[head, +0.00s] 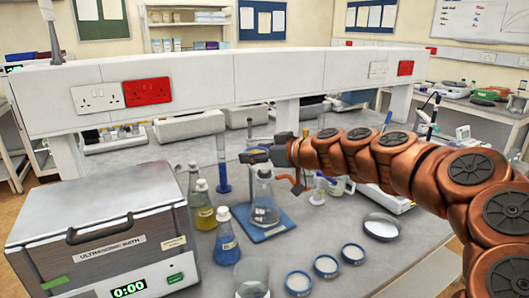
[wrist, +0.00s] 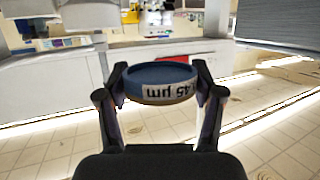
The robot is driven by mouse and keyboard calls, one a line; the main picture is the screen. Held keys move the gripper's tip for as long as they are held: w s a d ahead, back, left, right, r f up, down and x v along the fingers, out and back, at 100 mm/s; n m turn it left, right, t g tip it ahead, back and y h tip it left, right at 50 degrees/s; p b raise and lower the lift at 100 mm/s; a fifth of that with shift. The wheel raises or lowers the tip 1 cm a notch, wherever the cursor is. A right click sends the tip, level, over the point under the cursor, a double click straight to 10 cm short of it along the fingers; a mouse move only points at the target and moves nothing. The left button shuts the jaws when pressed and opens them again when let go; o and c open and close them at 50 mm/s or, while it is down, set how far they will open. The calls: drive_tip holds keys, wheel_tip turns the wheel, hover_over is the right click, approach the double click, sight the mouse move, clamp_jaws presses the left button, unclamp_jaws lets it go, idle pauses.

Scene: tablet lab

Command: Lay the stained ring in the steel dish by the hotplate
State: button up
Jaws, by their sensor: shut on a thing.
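My gripper (wrist: 162,85) is shut on a blue ring (wrist: 160,74) with a white label reading "45 µm", seen upside down in the wrist view. The ring's lower edge looks brownish. In the head view my gripper (head: 258,153) is above the bench, near the top of a clear conical flask. The shallow round steel dish (head: 382,227) stands on the bench to the right, well apart from my gripper, with a pale inside. A white appliance (head: 398,203), perhaps the hotplate, is just behind the dish and partly hidden by my arm.
Three similar blue-rimmed rings (head: 326,265) lie on the bench front. The conical flask (head: 264,205) stands on a blue base below my gripper. Flasks of yellow (head: 204,212) and blue liquid (head: 226,240) stand left of it, beside the ultrasonic bath (head: 100,235).

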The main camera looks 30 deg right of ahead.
sight(265, 150)
drive_tip(key=shift+w+d+f+p, duration=0.1)
drive_tip(key=shift+w+d+p, duration=0.2)
drive_tip(key=shift+w+d, duration=0.5)
drive_tip(key=shift+w+d+f+p, duration=0.1)
drive_tip(key=shift+w+d+p, duration=0.35)
drive_tip(key=shift+d, duration=0.55)
drive_tip(key=shift+w+d+f+p, duration=0.1)
drive_tip(key=shift+w+d+p, duration=0.1)
drive_tip(key=shift+w+d, duration=0.65)
drive_tip(key=shift+s+f+p, duration=0.1)
drive_tip(key=shift+f+p, duration=0.2)
drive_tip(key=shift+f, duration=0.4)
drive_tip(key=shift+f+b, duration=0.35)
drive_tip(key=shift+f, duration=0.55)
drive_tip(key=shift+f+b, duration=0.2)
drive_tip(key=shift+b, duration=0.2)
drive_tip(key=o, duration=0.8)
drive_tip(key=shift+o, duration=0.2)
drive_tip(key=shift+r+p, duration=0.2)
drive_tip(key=shift+p, duration=1)
